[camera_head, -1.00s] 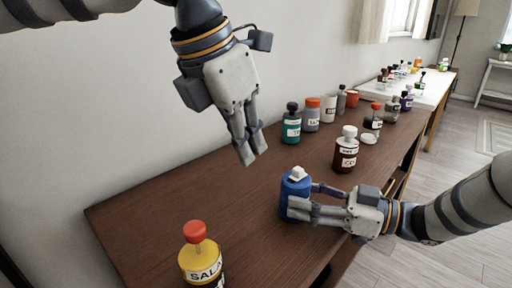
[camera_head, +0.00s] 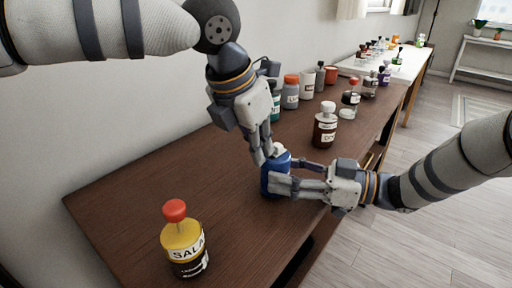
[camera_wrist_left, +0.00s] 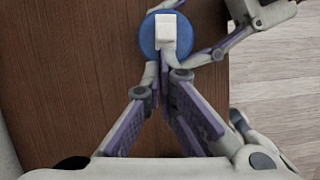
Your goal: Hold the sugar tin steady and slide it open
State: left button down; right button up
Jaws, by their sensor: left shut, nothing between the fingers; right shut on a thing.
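The sugar tin is a blue, round container (camera_head: 274,178) with a white knob on its lid (camera_head: 279,149). It stands upright on the brown table. My right gripper (camera_head: 274,186) is shut around its body from the right. My left gripper (camera_head: 264,160) is shut and empty, pointing down right beside the lid. In the left wrist view the blue lid (camera_wrist_left: 147,38) and its white knob (camera_wrist_left: 166,33) show from above, with the left fingertips (camera_wrist_left: 165,60) at the knob's near side. Whether they touch the knob I cannot tell. The tin's label is not visible.
A yellow bottle with a red cap (camera_head: 184,240) stands at the front left. A dark brown bottle (camera_head: 325,127) stands behind the tin. Several jars (camera_head: 307,84) line the back by the wall. The table's left part (camera_head: 140,180) is clear.

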pick_arm(q)
jog(key=shift+w+d, duration=0.45)
jog(key=shift+w, duration=0.05)
jog(key=shift+a, duration=0.1)
jog(key=s+a+r, duration=0.4)
jog(key=s+r, duration=0.2)
jog(key=r, duration=0.3)
jog(key=shift+a+r, duration=0.15)
jog(key=shift+a, duration=0.25)
pick_arm(e)
jog(key=o, duration=1.3)
